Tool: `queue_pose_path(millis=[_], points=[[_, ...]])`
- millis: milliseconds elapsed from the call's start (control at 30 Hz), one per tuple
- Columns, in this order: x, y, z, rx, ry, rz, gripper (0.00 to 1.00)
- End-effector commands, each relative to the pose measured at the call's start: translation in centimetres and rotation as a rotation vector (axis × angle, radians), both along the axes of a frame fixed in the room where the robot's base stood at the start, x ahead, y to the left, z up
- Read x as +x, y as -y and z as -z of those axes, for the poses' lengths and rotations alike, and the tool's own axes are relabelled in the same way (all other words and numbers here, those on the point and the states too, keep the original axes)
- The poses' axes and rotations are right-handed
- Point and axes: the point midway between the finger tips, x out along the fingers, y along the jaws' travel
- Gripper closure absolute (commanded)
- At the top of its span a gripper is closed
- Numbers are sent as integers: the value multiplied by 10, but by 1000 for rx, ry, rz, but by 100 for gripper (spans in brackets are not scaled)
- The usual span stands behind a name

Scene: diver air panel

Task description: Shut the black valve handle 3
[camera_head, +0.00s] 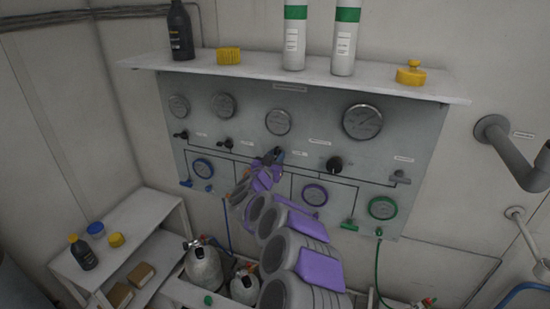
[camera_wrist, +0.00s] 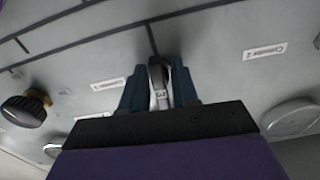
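Black valve handle 3 (camera_wrist: 160,88) shows in the wrist view with a "3" on its grey end, on the grey panel just below a dark printed line. My gripper (camera_wrist: 160,92) has one blue-grey finger close against each side of the handle, with no clear gap visible, so it looks shut on it. In the head view my gripper (camera_head: 271,160) is at the middle of the panel, and my fingers and arm mostly hide the handle. Two other black handles (camera_head: 181,135) (camera_head: 225,143) are to the left on the panel.
A black round knob (camera_head: 334,163) sits right of my gripper; it also shows in the wrist view (camera_wrist: 26,108). Gauges (camera_head: 278,122) line the panel above. A shelf (camera_head: 270,75) with bottles and cylinders overhangs it. Green (camera_head: 349,225) and blue (camera_head: 186,183) handles are lower down.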

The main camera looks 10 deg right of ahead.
Motion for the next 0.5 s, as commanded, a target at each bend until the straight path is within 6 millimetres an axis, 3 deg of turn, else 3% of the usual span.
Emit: queue_pose_path(millis=[300, 500], points=[[0, -3, 0, -2, -1, 0, 100], [0, -3, 0, -1, 0, -1, 100]])
